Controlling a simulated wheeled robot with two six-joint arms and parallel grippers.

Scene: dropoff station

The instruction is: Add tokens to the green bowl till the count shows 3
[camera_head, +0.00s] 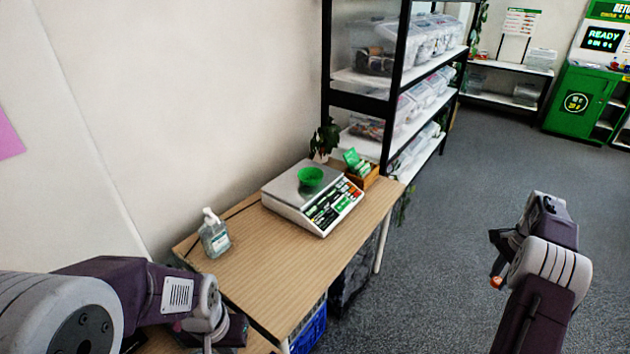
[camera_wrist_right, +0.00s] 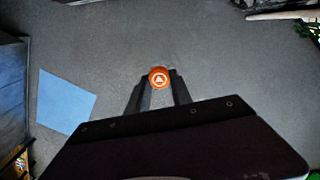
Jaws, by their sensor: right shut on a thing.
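The green bowl (camera_head: 311,177) sits on the flat pan of a white counting scale (camera_head: 312,196) on the wooden table. The count on its display is too small to read. My right gripper (camera_head: 496,272) is raised over the floor, to the right of the table and apart from it. It is shut on an orange token (camera_wrist_right: 159,77) with a white mark, held at the fingertips in the right wrist view. My left gripper (camera_head: 222,333) is low at the near end of the table; its fingers do not show clearly.
A pump bottle (camera_head: 214,234) stands at the table's left edge. A wooden box (camera_head: 362,175) with green packets and a plant (camera_head: 325,138) are by the scale. Shelves (camera_head: 400,90) with clear bins stand behind. A green machine (camera_head: 580,95) reads READY. The grey floor is open.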

